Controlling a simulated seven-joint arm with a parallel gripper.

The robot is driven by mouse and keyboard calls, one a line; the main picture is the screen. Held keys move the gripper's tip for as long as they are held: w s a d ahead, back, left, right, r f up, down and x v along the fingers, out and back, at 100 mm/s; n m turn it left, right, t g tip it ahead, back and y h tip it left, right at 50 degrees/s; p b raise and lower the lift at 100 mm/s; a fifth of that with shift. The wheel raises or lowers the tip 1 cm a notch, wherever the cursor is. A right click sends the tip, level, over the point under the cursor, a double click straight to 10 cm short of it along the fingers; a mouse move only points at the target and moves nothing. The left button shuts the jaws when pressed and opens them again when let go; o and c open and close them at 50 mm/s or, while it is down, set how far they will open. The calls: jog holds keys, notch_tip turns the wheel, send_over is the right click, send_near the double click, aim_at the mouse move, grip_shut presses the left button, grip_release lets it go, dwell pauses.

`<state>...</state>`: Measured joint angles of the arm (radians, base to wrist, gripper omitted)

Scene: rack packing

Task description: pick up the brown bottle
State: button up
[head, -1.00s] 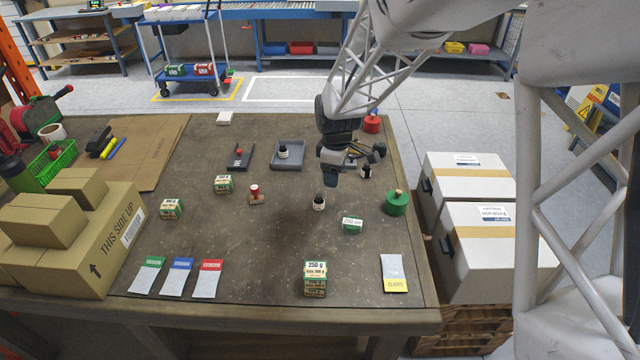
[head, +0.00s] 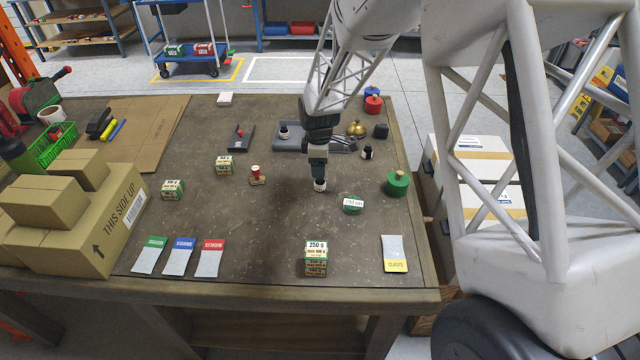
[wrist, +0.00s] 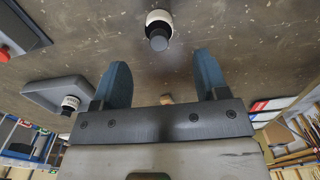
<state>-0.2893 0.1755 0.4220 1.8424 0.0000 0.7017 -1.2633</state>
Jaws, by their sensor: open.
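A small bottle with a dark cap and white label (head: 319,185) stands upright on the table, directly below my gripper (head: 318,168). In the wrist view this bottle (wrist: 158,24) lies beyond the fingertips, roughly centred on the gap between them. My gripper (wrist: 162,75) is open, with nothing between its two blue fingers. Similar bottles stand in the grey tray (head: 290,146) and at the right (head: 367,153). The brown colour is not clear on any of them at this size.
A green round container (head: 397,184) and a green labelled tin (head: 352,205) stand right of the bottle. A red-topped stamp (head: 256,176) stands to its left. The table between is clear.

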aim_at(320, 181)
jog(key=shift+f, duration=1.05)
jog(key=shift+f, duration=0.1)
jog(key=shift+d+f, duration=0.1)
jog(key=shift+f, duration=2.4)
jog(key=shift+c, duration=0.3)
jog(key=c, duration=1)
